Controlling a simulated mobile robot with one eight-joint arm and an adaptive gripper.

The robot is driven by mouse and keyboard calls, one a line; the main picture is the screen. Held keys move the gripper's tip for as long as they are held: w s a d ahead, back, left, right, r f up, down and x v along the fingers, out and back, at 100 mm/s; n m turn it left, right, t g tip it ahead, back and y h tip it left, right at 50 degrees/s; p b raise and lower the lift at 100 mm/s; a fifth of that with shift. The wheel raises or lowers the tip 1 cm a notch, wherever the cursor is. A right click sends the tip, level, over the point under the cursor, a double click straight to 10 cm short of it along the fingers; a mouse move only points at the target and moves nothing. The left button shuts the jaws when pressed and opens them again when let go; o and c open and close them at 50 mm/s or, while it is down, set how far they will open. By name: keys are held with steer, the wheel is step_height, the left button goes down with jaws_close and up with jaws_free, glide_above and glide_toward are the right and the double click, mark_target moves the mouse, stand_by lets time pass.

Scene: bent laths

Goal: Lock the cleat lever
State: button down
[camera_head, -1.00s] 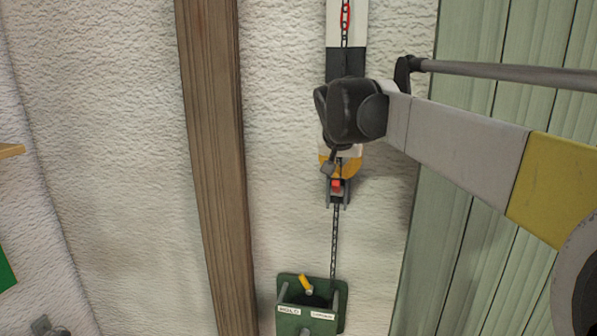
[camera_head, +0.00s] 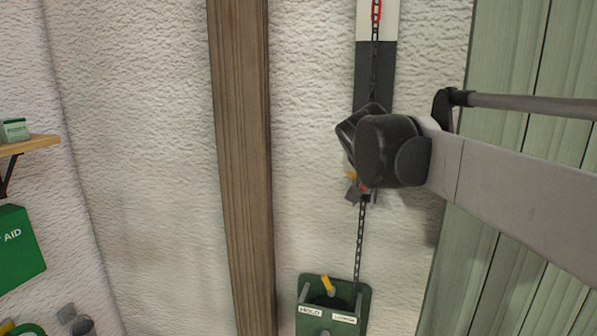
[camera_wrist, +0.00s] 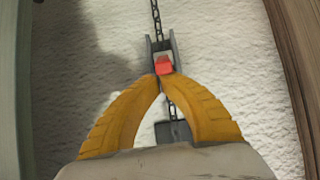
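The cleat is a grey bracket (camera_wrist: 153,48) on the wall with a red lever (camera_wrist: 163,65) between its cheeks. A dark chain (camera_wrist: 157,18) runs through it. My gripper (camera_wrist: 163,78) has two yellow fingers whose tips come together right at the near edge of the red lever; I cannot tell whether they touch it. Nothing shows between the tips. In the head view my gripper and wrist cover most of the cleat; only a bit of red lever (camera_head: 364,187) shows below them.
A brown wooden post (camera_head: 240,170) stands left of the chain, and green boards (camera_head: 510,150) are at the right. A green box (camera_head: 333,309) with labels and a yellow handle sits below on the wall. A shelf (camera_head: 28,145) and a green first-aid case (camera_head: 18,245) are at far left.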

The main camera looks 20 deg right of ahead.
steer(key=f+t+b, duration=0.1)
steer(key=s+a+f+t+h+b, duration=0.1)
steer(key=f+b, duration=0.1)
steer(key=shift+s+h, duration=0.2)
steer(key=shift+h, duration=0.1)
steer(key=f, duration=0.1)
steer(key=f+b, duration=0.2)
steer(key=shift+s+a+f, duration=0.15)
steer(key=shift+s+f, duration=0.1)
steer(key=shift+f, duration=0.05)
steer(key=shift+r, duration=0.15)
steer(key=shift+r+p, duration=0.6)
steer(key=shift+r, duration=0.1)
